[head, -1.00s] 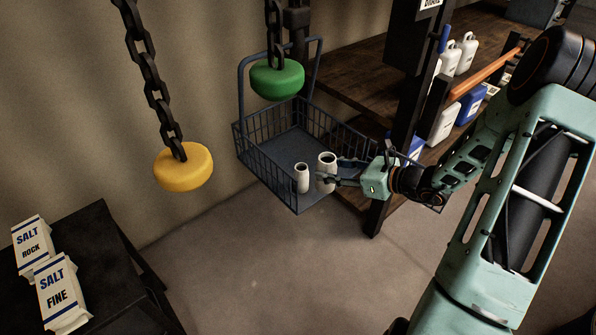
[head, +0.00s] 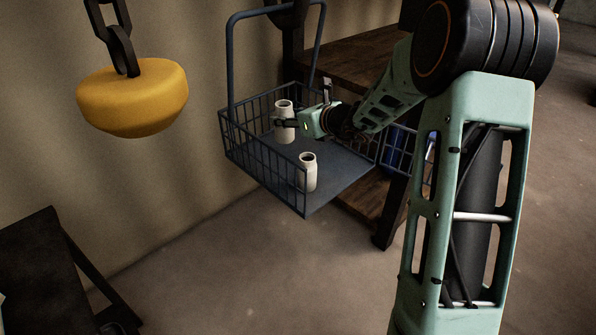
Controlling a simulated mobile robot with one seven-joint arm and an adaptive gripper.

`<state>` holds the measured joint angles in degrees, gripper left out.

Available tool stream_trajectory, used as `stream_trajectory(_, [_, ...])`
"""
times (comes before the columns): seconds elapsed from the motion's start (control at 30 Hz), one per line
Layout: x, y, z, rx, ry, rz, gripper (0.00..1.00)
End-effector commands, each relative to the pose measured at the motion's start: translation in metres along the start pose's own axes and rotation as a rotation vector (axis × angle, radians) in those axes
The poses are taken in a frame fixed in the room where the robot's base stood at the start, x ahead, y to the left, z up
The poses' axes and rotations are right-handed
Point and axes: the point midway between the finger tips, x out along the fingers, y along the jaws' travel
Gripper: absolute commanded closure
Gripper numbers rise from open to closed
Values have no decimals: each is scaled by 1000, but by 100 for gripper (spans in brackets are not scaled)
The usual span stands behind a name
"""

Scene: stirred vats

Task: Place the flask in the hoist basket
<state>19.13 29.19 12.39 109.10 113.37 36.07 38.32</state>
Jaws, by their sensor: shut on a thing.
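A white flask (head: 283,109) with a dark open mouth is upright in my gripper (head: 286,122). The gripper is shut on it from the right side. The flask is over the back left part of the blue wire hoist basket (head: 262,163), inside its rim as seen from here; I cannot tell whether its base touches the floor. A second white flask (head: 308,176) stands upright in the basket near its front corner, apart from the gripper. The basket's tall handle (head: 231,68) rises at the left and back. My forearm hides part of the basket's right side.
A yellow weight (head: 132,97) hangs on a dark chain at the left. A dark table (head: 35,265) stands at the lower left. A wooden shelf (head: 355,62) stands behind and right of the basket. The floor in front is clear.

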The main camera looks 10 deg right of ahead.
Motion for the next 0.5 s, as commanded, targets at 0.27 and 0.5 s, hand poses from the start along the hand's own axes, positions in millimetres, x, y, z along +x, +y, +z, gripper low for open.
stream_trajectory(0.27, [16,-2,2,8,0,-22,82])
stream_trajectory(0.5, [47,-40,-8,10,1,-23,82])
